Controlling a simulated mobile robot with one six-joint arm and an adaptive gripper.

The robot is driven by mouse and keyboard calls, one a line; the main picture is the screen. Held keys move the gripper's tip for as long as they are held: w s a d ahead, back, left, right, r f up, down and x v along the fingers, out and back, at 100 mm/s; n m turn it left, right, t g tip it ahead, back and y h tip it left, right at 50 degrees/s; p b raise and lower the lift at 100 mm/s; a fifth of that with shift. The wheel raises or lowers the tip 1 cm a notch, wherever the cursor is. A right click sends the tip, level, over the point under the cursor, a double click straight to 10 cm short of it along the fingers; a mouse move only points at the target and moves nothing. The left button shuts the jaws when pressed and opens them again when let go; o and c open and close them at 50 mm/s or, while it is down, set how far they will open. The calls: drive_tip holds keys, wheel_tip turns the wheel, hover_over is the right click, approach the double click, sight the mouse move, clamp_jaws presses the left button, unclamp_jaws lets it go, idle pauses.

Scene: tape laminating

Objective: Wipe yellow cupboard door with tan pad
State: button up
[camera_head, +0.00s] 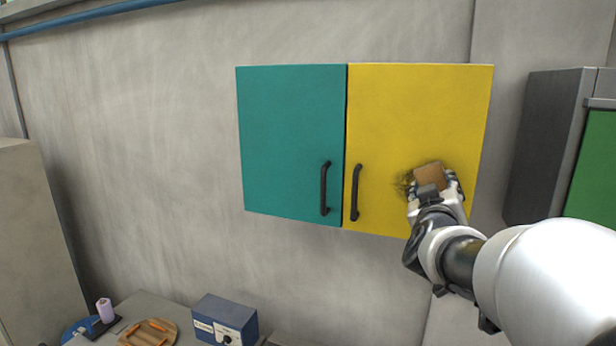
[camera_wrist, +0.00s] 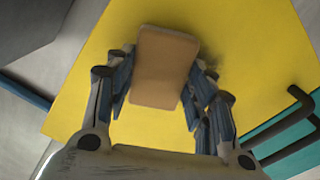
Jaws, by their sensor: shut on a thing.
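The yellow cupboard door (camera_head: 415,110) is the right door of a wall cupboard and is closed. It also fills much of the wrist view (camera_wrist: 255,50). A dark scribbled smudge (camera_head: 403,184) shows on its lower middle, just left of the pad. In the wrist view a dark patch (camera_wrist: 208,58) shows beside the pad. My gripper (camera_head: 432,185) is shut on the tan pad (camera_head: 429,175), with a finger at each side of it in the wrist view (camera_wrist: 164,75). The pad is at the door's lower part; I cannot tell whether it touches.
A black handle (camera_head: 355,192) stands out at the yellow door's left edge. The teal door (camera_head: 290,135) beside it has another handle (camera_head: 324,188). A dark cabinet (camera_head: 545,145) stands at right. Below are a blue box (camera_head: 224,322) and a table with small items.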

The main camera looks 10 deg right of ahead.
drive_tip(key=shift+w+a+p, duration=0.8)
drive_tip(key=shift+w+a, duration=0.05)
drive_tip(key=shift+a, duration=0.4)
drive_tip(key=shift+w+a+p, duration=0.85)
drive_tip(key=shift+a, duration=0.35)
drive_tip(key=shift+w+a+p, duration=0.8)
drive_tip(key=shift+w+a, duration=0.05)
drive_tip(key=shift+a, duration=0.4)
drive_tip(key=shift+r+p, duration=0.85)
drive_tip(key=shift+r, duration=0.15)
drive_tip(key=shift+s+d+f+b, duration=0.15)
drive_tip(key=shift+s+d+b, duration=0.2)
drive_tip(key=shift+d, duration=0.15)
drive_tip(key=shift+s+d+b, duration=0.55)
drive_tip(key=shift+s+d, duration=0.05)
drive_tip(key=shift+d, duration=0.3)
drive_tip(key=shift+s+d+b, duration=0.55)
drive_tip(key=shift+s+d, duration=0.05)
drive_tip(key=shift+d, duration=0.25)
drive_tip(key=shift+s+d+b, duration=0.55)
drive_tip(key=shift+s+d, duration=0.05)
drive_tip(key=shift+d, duration=0.3)
drive_tip(key=shift+s+d+b, duration=0.55)
drive_tip(key=shift+d+b, duration=0.2)
drive_tip(key=shift+d, duration=0.05)
drive_tip(key=shift+s+d+b, duration=0.55)
drive_tip(key=shift+d+b, duration=0.2)
drive_tip(key=v, duration=0.6)
drive_tip(key=shift+p, duration=0.3)
